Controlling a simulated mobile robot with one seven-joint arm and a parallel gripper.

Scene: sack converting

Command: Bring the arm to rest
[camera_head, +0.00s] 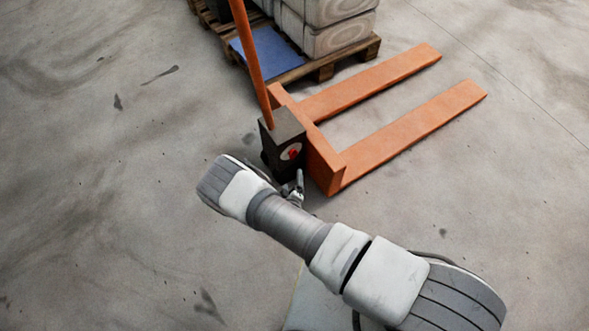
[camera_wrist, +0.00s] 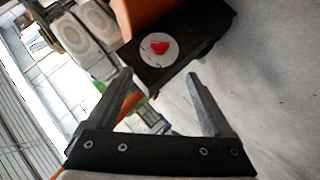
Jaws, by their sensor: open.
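My arm stretches from the lower right to the middle of the head view. My gripper (camera_head: 299,185) is mostly hidden behind the arm there, with a small part showing close to the pallet jack in the picture. In the wrist view my gripper (camera_wrist: 158,82) is open, its two fingers apart with nothing between them. Beyond the fingertips is the dark housing (camera_wrist: 185,45) of the pallet jack, with a round white plate bearing a red mark (camera_wrist: 159,47). I cannot tell the exact gap between gripper and housing.
An orange pallet jack (camera_head: 325,165) stands just beyond my arm, its forks pointing to the upper right and its handle (camera_head: 250,55) upright. Behind it a wooden pallet (camera_head: 325,70) bears stacked sacks (camera_head: 340,38) and a blue sheet (camera_head: 268,52). The concrete floor at left is clear.

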